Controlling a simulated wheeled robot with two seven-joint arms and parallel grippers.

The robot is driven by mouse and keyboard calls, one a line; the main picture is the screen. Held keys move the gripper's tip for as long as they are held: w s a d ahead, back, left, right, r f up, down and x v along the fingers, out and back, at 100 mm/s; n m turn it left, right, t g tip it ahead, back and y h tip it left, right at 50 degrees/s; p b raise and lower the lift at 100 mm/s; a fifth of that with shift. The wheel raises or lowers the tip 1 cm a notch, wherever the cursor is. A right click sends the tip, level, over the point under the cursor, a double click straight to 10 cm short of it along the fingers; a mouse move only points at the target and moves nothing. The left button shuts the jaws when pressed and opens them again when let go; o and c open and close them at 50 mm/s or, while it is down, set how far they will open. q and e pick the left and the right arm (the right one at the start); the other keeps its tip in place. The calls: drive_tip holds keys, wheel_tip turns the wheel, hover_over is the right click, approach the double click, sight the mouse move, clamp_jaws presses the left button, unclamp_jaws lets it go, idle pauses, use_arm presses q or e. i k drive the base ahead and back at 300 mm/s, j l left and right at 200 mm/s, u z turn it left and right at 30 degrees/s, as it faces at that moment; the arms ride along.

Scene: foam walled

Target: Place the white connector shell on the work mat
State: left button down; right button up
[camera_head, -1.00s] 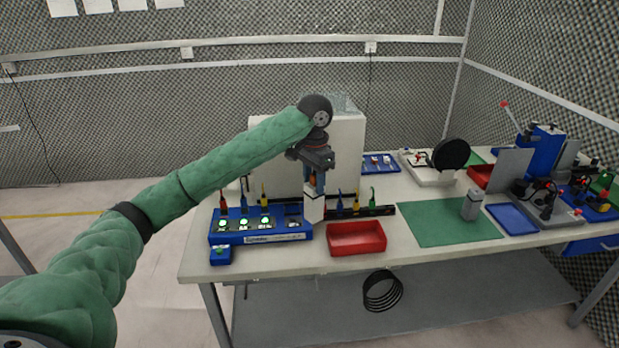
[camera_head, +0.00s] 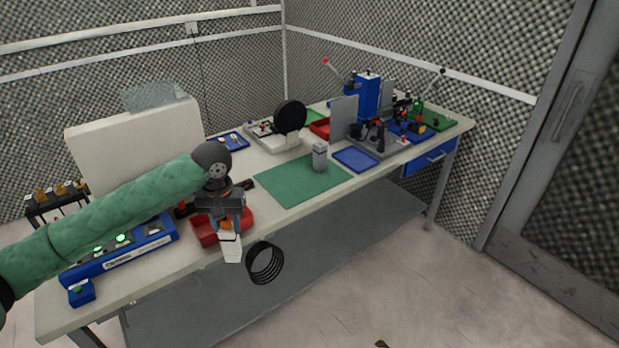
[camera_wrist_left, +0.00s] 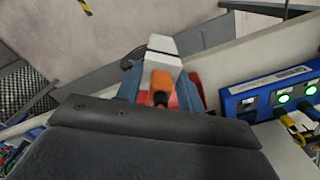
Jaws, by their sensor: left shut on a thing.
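My left gripper (camera_head: 227,225) is shut on the white connector shell (camera_head: 231,247), which hangs below the fingers near the table's front edge, in front of the red bin. In the left wrist view the shell (camera_wrist_left: 163,54) shows beyond an orange part between the blue fingers of the gripper (camera_wrist_left: 160,92). The green work mat (camera_head: 296,184) lies flat on the table, to the right of the gripper. My right gripper is not in view.
A red bin (camera_head: 207,236) sits behind the shell. A grey block (camera_head: 319,158) stands on the mat's right part. A blue tray (camera_head: 356,160) lies right of the mat. A blue fixture (camera_head: 150,236) is at the left. The mat's left and middle are bare.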

sight(303, 176)
drive_tip(key=i+z, duration=0.1)
drive_tip(key=z, duration=0.25)
drive_tip(key=i+z, duration=0.1)
drive_tip(key=z, duration=0.25)
drive_tip(key=i+j+z, duration=0.1)
drive_tip(key=z, duration=0.25)
drive_tip(key=i+j, duration=0.45)
